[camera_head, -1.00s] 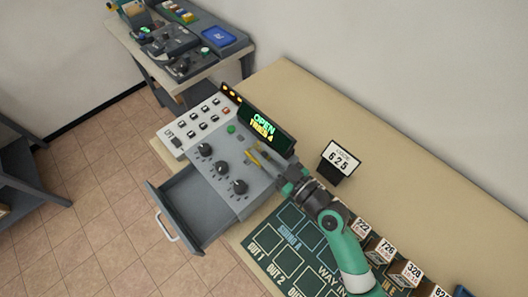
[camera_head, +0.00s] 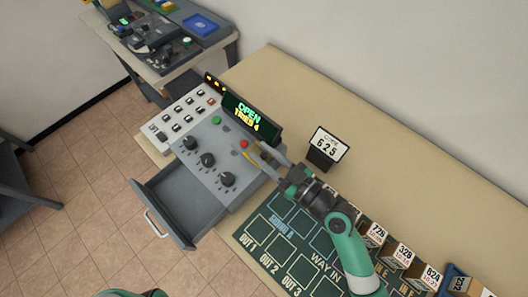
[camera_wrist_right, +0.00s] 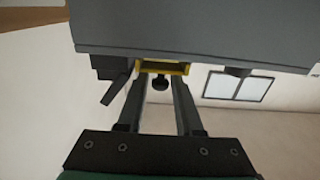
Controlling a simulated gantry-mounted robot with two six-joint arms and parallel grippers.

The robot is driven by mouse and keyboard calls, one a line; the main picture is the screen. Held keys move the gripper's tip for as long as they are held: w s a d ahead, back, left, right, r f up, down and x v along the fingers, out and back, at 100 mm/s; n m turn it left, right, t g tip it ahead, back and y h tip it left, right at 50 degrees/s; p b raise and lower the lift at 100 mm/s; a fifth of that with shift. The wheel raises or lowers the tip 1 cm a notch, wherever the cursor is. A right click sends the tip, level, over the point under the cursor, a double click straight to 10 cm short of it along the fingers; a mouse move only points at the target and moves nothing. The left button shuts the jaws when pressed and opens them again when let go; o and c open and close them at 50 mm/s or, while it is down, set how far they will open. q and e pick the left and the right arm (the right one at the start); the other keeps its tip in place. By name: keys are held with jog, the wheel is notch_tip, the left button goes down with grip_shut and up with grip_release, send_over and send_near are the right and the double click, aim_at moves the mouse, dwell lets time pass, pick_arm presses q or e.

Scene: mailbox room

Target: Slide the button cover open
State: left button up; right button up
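A red button (camera_head: 244,143) shows uncovered on the grey control panel (camera_head: 212,143). The yellow-edged cover (camera_head: 250,156) lies just beside it, on the side towards the lower right, partly hidden by my gripper. My right gripper (camera_head: 268,154) reaches in from the right at the cover. In the right wrist view its two fingers (camera_wrist_right: 159,92) stand apart, one on each side of a small dark knob (camera_wrist_right: 160,83) below the yellow frame (camera_wrist_right: 165,67). I cannot tell whether a finger touches the knob. My left gripper is out of view.
A lit screen (camera_head: 247,114) reading "OPEN TRIES 4" stands behind the button. Several black dials (camera_head: 207,160) and a green button (camera_head: 216,120) are nearby. An open drawer (camera_head: 180,201) sticks out in front.

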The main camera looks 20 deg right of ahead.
jog(key=v, duration=0.7)
jog(key=shift+s+b, duration=0.25)
jog(key=shift+b, duration=0.05)
